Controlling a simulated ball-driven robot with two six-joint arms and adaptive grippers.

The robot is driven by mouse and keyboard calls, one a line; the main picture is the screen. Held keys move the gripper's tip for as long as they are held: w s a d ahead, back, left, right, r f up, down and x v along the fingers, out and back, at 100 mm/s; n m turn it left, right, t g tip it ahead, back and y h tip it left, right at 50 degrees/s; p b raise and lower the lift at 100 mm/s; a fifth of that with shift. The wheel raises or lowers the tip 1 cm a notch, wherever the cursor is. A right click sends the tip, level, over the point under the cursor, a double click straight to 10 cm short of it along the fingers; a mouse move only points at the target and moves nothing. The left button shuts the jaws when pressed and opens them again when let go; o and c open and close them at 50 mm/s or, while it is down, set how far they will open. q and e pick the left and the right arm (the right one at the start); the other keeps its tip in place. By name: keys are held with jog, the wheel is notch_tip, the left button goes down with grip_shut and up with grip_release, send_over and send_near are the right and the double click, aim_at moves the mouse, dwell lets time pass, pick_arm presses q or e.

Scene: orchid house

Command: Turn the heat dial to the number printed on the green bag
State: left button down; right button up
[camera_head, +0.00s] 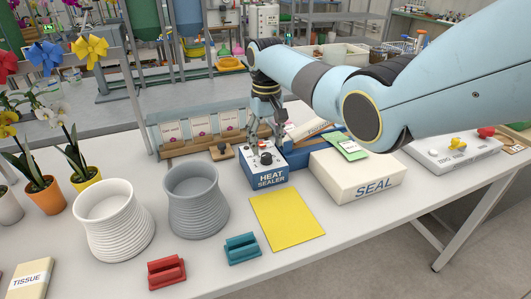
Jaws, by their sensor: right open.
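The blue and white heat sealer box (268,178), marked HEAT SEALER, stands on the white table. Its heat dial (266,158) is on the sloped top, small and dark; its setting is too small to read. My right gripper (266,138) is open, pointing down just above the sealer's top, with its fingers around or just above the dial area; I cannot tell whether they touch it. The green bag (348,147) lies on the white SEAL box (358,177), right of the sealer. Its printed number is not legible. My left gripper is not in view.
A yellow mat (287,220) lies in front of the sealer. A grey pot (196,200), a white pot (113,220), a red holder (166,272) and a teal holder (242,248) stand nearby. A card rack (200,145) is behind. A white panel with knobs (450,153) is at right.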

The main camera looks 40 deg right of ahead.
aim_at(267, 155)
notch_tip(267, 155, down, 4)
jog(key=shift+f+b, duration=0.1)
jog(key=shift+b, duration=0.25)
grip_shut()
